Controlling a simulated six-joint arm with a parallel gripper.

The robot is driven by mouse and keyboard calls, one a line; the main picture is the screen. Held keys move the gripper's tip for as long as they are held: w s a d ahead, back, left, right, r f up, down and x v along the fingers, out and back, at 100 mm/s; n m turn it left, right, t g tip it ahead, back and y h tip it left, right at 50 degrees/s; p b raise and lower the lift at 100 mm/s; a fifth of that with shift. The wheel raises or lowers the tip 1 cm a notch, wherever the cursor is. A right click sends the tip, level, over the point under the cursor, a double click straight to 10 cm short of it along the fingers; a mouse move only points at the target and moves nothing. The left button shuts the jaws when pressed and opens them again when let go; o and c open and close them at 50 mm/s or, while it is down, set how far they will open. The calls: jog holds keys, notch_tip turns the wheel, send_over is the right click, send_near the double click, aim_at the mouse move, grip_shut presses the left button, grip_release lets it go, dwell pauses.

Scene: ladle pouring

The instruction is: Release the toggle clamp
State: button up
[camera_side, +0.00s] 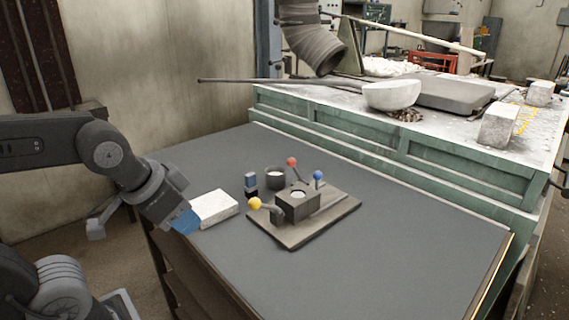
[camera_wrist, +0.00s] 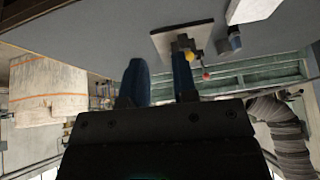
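A fixture block (camera_side: 297,204) with a round opening on top stands on a flat base plate (camera_side: 335,214) on the dark table. Levers with a yellow ball (camera_side: 255,204), a red ball (camera_side: 292,162) and a blue ball (camera_side: 318,175) rise around it. I cannot tell which lever is the toggle clamp's. In the wrist view the plate (camera_wrist: 160,45), yellow ball (camera_wrist: 196,56) and red ball (camera_wrist: 206,76) show beyond the fingers. My gripper (camera_side: 186,222) is left of the fixture, apart from it. Its blue fingers (camera_wrist: 160,82) are spread with nothing between them.
A white block (camera_side: 214,207) lies on the table beside my gripper. A small blue-topped block (camera_side: 251,184) and a dark cup (camera_side: 276,178) stand behind the fixture. A green bench (camera_side: 370,148) borders the back. The table's front and right (camera_side: 400,265) are clear.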

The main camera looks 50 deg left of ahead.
jog(key=w+a+m+t+y, duration=0.1)
jog(key=w+a+m, duration=0.1)
jog(key=w+a+m+y, duration=0.1)
jog(key=w+a+m, duration=0.1)
jog(key=w+m, duration=0.1)
jog(key=shift+w+a+t, duration=0.2)
jog(key=shift+a+t, duration=0.15)
jog(key=shift+t, duration=0.05)
grip_shut()
jog(key=w+a+f+m+t+h, duration=0.2)
jog(key=w+m, duration=0.4)
jog(key=m, duration=1)
jog(key=w+a+f+m+t+h, duration=0.2)
jog(key=w+a+m, duration=0.4)
jog(key=m, duration=1)
jog(key=shift+a+m+t, duration=0.25)
jog(key=shift+m+t, duration=0.15)
jog(key=shift+t, duration=0.5)
